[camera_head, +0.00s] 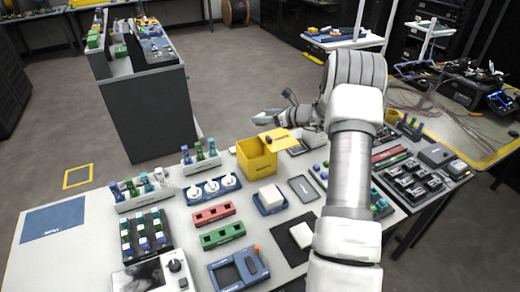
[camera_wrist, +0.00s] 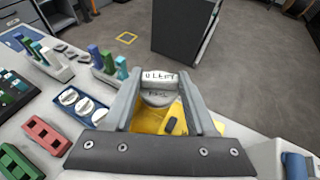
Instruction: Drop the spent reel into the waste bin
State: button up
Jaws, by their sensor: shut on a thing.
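My gripper (camera_head: 270,117) is over the table, just above and behind the yellow bin (camera_head: 257,158). In the wrist view, its two fingers are shut on a pale grey, round spent reel (camera_wrist: 157,97) with a white lettered face near the fingertips. The bin is a small open-topped yellow box. Its yellow lid (camera_head: 281,139) stands open at its right, with a dark handle. In the wrist view, yellow parts of the bin and lid (camera_wrist: 150,122) show below and behind the reel, partly hidden by the fingers. The reel is hard to make out in the head view.
Red (camera_head: 212,214) and green (camera_head: 222,235) blocks lie nearer. A grey cabinet (camera_head: 150,108) stands beyond the table.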

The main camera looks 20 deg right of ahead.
jog(key=shift+w+d+f, duration=0.1)
notch_tip(320, 180, down, 6)
jog(key=b, duration=0.3)
jog(key=o, duration=1.4)
jog(key=shift+o, duration=0.2)
jog(key=shift+r, duration=0.2)
jog(key=v, duration=1.7)
jog(key=shift+s+b, duration=0.25)
jog(key=shift+b, duration=0.2)
